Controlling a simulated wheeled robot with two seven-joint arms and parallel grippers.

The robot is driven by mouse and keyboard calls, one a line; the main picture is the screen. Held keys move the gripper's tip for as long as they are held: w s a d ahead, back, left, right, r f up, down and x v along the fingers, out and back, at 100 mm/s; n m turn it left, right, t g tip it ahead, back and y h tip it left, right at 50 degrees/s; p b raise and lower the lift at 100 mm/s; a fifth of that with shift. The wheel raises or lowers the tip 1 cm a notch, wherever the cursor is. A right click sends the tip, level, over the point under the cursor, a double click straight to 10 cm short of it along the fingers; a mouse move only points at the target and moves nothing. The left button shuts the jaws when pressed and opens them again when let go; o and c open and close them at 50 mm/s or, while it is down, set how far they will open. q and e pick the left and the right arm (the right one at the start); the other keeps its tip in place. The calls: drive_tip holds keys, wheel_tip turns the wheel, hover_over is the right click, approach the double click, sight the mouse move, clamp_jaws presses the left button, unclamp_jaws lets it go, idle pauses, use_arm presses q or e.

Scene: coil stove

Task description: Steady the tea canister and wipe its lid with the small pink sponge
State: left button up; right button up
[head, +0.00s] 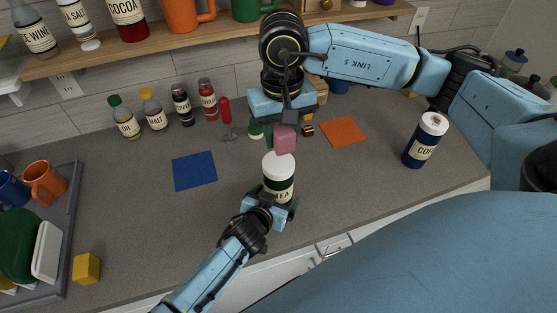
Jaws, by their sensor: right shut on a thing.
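The tea canister (278,178), dark with a white lid and a cream label, stands upright near the counter's front edge. My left gripper (270,208) is low at its front, with fingers on either side of it. Whether they press on it I cannot tell. My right gripper (285,122) points down from above and is shut on the small pink sponge (285,140). The sponge is right over the back of the lid. Whether it touches the lid is not clear.
A blue cloth (194,171) lies left of the canister and an orange cloth (342,132) behind right. A dark blue coffee canister (424,142) stands at right. Bottles (155,112) line the wall. A dish rack (65,220) and yellow block (87,268) are at left.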

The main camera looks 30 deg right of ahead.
use_arm(q)
drive_tip(key=shift+v, duration=5.7)
drive_tip(key=shift+s+f, duration=0.1)
